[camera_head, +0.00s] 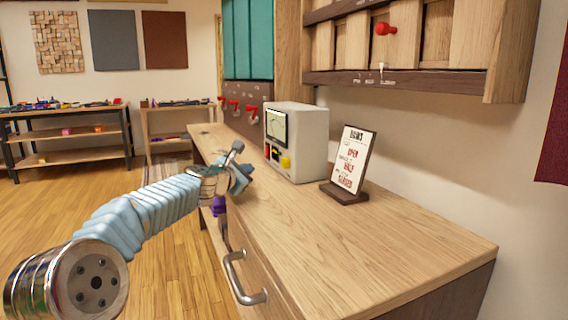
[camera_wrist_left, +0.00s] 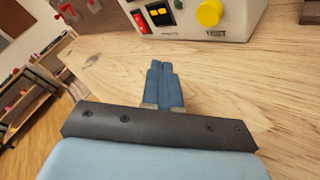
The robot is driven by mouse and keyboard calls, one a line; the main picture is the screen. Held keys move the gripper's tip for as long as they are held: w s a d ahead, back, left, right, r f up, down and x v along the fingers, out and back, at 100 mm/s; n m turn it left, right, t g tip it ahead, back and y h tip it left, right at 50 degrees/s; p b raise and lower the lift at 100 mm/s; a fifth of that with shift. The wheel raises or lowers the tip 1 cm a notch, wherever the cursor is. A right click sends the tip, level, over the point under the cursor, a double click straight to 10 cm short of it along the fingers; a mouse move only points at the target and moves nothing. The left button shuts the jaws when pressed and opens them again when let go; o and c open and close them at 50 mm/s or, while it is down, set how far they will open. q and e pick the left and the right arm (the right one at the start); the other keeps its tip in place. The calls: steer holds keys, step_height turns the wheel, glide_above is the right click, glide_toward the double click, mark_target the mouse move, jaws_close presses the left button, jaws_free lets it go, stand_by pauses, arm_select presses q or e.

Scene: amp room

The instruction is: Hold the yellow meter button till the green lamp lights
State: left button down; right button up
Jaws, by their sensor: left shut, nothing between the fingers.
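The meter (camera_head: 297,140) is a pale box with a dial on its front, standing on the wooden counter. Its yellow button (camera_head: 285,162) is low on the front, at the right; it also shows large at the top of the left wrist view (camera_wrist_left: 209,13). A red part (camera_wrist_left: 140,22) and a dark panel with yellow marks (camera_wrist_left: 160,13) sit left of the button. I cannot make out a lit green lamp. My left gripper (camera_head: 243,172) is shut and empty above the counter, in front of the meter and apart from the button. Its blue fingers (camera_wrist_left: 160,66) point toward the meter. My right gripper is out of view.
A framed sign (camera_head: 350,160) stands on the counter right of the meter. A drawer handle (camera_head: 243,280) sticks out at the counter's front. A pegged wall rack (camera_head: 420,40) hangs above. The counter's near right part is clear.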

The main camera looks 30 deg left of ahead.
mark_target(285, 163)
arm_select(q)
steer(key=w+d+p, duration=0.1)
steer(key=w+d, duration=0.1)
steer(key=w+d+p, duration=0.1)
steer(key=w, duration=0.1)
steer(key=shift+w+d+r, duration=0.15)
steer(key=shift+w+d, duration=0.05)
steer(key=shift+d, duration=0.15)
steer(key=shift+w+d+p, duration=0.4)
steer(key=shift+w+d, duration=0.05)
steer(key=shift+w, duration=0.1)
steer(key=shift+d, duration=0.1)
stand_by(1.3)
steer(key=shift+w+d, duration=0.2)
steer(key=shift+w, duration=0.1)
steer(key=shift+w+d+p, duration=0.4)
steer(key=shift+p, duration=0.05)
stand_by(1.9)
stand_by(1.8)
steer(key=shift+s+a+b, duration=0.5)
steer(key=shift+s+a, duration=0.15)
steer(key=shift+s, duration=0.05)
steer(key=shift+s+a, duration=0.1)
